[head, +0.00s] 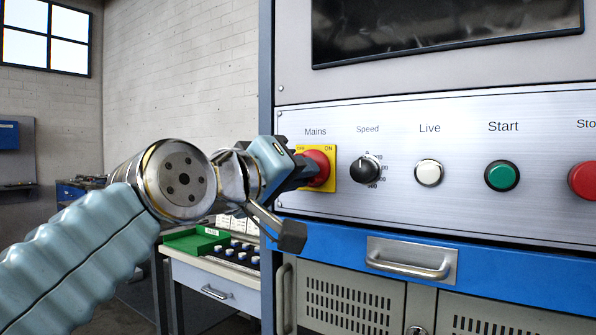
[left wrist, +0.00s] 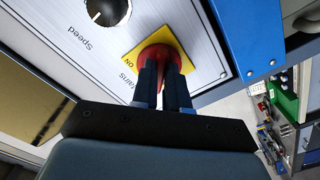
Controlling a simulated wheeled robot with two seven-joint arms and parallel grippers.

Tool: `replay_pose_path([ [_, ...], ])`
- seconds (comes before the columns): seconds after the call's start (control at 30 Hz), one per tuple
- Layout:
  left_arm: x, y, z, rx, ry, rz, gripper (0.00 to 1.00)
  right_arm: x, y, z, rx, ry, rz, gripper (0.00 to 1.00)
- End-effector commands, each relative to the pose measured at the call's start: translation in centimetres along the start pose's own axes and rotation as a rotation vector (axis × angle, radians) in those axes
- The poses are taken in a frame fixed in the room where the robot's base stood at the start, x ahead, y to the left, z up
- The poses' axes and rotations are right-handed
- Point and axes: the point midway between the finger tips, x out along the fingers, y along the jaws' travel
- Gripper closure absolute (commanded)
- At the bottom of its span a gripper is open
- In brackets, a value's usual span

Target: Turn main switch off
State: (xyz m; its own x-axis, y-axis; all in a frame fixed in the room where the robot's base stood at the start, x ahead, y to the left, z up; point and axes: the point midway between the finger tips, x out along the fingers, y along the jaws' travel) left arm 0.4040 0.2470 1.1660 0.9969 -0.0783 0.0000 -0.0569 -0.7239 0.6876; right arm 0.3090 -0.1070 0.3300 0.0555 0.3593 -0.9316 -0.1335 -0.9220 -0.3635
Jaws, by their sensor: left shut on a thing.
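The main switch (head: 319,170) is a red rotary knob on a yellow plate (head: 329,187), under the label "Mains" at the left end of the silver control panel. "ON" shows at the plate's upper right; its left part is mostly hidden by my gripper. My left gripper (head: 303,173) reaches it from the left and is shut on the red knob. In the left wrist view the two dark fingers (left wrist: 163,88) lie over the red knob (left wrist: 160,57), close together. The knob's exact angle is hidden by the fingers. My right gripper is not in view.
Right of the switch are the black Speed knob (head: 365,169), white Live button (head: 429,173), green Start button (head: 502,176) and red Stop button (head: 583,180). A dark screen (head: 445,30) is above. A drawer handle (head: 411,259) sticks out below. A side table with a green tray (head: 197,241) stands behind my arm.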

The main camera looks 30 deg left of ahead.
Motion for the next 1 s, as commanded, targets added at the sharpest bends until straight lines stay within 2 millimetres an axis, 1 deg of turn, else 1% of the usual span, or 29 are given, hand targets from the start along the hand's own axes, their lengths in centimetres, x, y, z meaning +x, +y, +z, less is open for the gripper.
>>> replay_pose_path([
  [0.2, 0.02, -0.05, 0.05, -0.038, -0.001, -0.002, 1.00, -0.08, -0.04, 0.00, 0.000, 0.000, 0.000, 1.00],
  [0.6, 0.02, -0.05, 0.07, -0.045, -0.002, -0.001, 1.00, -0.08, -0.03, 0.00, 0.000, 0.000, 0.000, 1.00],
  [0.63, 0.02, -0.05, 0.07, -0.045, -0.002, -0.001, 0.85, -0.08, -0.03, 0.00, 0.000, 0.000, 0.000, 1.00],
  [0.7, 0.02, -0.05, 0.07, -0.044, -0.002, -0.001, 0.74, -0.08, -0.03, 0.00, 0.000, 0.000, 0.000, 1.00],
  [0.8, 0.01, -0.03, 0.05, -0.044, -0.001, -0.001, 0.61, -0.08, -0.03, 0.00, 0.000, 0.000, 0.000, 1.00],
  [1.0, 0.00, 0.00, 0.02, -0.043, 0.000, -0.001, 0.61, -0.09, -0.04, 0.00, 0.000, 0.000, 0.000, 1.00],
])
